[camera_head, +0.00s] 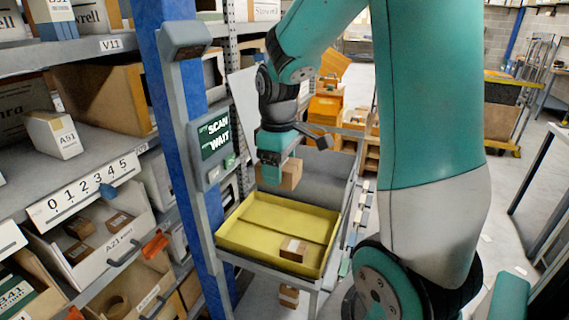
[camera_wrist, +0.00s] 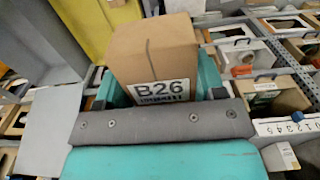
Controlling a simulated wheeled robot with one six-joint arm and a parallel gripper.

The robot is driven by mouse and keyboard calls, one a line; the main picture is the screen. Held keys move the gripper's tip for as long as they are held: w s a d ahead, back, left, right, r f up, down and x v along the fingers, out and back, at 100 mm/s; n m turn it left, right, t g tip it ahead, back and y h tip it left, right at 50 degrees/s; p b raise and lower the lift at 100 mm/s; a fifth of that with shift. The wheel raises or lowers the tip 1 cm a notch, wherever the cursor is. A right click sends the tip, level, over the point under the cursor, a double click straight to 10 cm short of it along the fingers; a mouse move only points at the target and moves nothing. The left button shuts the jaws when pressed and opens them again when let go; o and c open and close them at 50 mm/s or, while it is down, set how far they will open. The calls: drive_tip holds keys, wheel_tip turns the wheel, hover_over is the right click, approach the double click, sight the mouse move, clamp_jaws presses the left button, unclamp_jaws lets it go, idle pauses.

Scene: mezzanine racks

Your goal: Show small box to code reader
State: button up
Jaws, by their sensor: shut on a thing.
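My gripper (camera_head: 278,172) is shut on a small brown cardboard box (camera_head: 292,175), held in the air above a yellow tray. In the wrist view the small box (camera_wrist: 155,55) sits between the teal fingers, with a white label reading B26 and a barcode facing the camera. The code reader, a grey unit (camera_head: 186,40), is on the blue post at upper left of my gripper. Below it a dark screen (camera_head: 214,137) reads SCAN and WAIT in the head view. The box is to the right of the screen and apart from it.
A yellow tray (camera_head: 232,247) on a grey stand holds another small labelled box (camera_head: 293,249). The blue post (camera_head: 172,120) stands close left of my gripper.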

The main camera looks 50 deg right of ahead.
drive_tip(key=w+a+p, duration=0.1)
drive_tip(key=w+a, duration=0.2)
drive_tip(key=w, duration=0.5)
drive_tip(key=shift+r, duration=0.4)
idle(0.8)
